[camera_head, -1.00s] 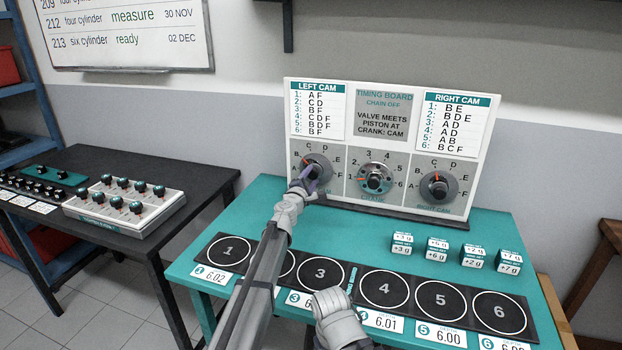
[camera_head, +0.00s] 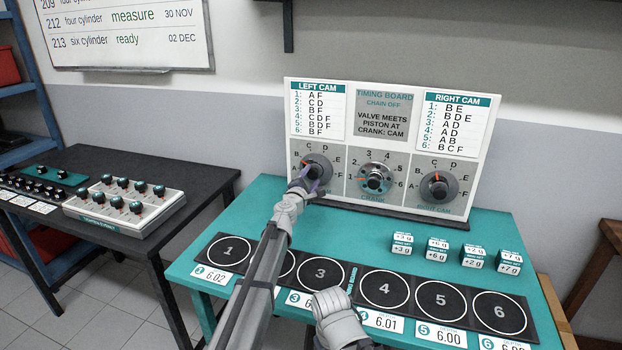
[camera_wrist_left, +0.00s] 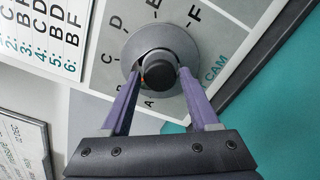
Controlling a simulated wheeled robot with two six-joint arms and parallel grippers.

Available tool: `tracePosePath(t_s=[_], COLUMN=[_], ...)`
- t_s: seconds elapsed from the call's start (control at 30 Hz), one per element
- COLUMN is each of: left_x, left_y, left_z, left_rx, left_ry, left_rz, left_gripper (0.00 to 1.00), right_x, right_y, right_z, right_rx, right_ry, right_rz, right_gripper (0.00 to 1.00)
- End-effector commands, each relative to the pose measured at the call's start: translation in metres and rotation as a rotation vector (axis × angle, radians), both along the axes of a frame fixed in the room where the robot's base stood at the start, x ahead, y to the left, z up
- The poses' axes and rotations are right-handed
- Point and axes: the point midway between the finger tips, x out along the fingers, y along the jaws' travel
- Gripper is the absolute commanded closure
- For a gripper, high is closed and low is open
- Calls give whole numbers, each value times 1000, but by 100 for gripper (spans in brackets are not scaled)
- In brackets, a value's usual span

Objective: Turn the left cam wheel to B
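The left cam wheel (camera_head: 325,166) is a dark grey dial at the lower left of the timing board, with letters A to F around it. In the left wrist view the wheel (camera_wrist_left: 132,48) has a raised round hub (camera_wrist_left: 160,72). A small orange mark shows at the hub's left side, toward the B. My left gripper (camera_head: 307,184) is at the wheel. Its two purple fingers (camera_wrist_left: 160,88) stand on either side of the hub and look slightly apart from it. The fingers and wrist partly hide the wheel's lower left in the head view. My right gripper's fingers are not seen.
The crank dial (camera_head: 375,178) and right cam wheel (camera_head: 438,187) sit to the right on the same board (camera_head: 396,143). Small teal-and-white blocks (camera_head: 437,250) and numbered black pads (camera_head: 385,290) lie on the teal table. A knob box (camera_head: 125,205) stands on the black table.

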Motion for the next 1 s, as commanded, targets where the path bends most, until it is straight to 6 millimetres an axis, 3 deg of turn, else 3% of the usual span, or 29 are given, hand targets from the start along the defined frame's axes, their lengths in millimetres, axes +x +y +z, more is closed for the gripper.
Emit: tracePosePath(t_s=[0.17,0.53,1.0], left_x=[0,-6,-70], left_y=[0,2,22], left_z=[0,0,0], left_rx=[0,0,0], left_ry=[0,0,0], left_rz=[0,0,0], left_gripper=[18,18,18], right_x=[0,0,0], right_y=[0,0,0], right_z=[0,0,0], right_rx=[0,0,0], right_ry=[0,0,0], right_rz=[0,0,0], right_gripper=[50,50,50])
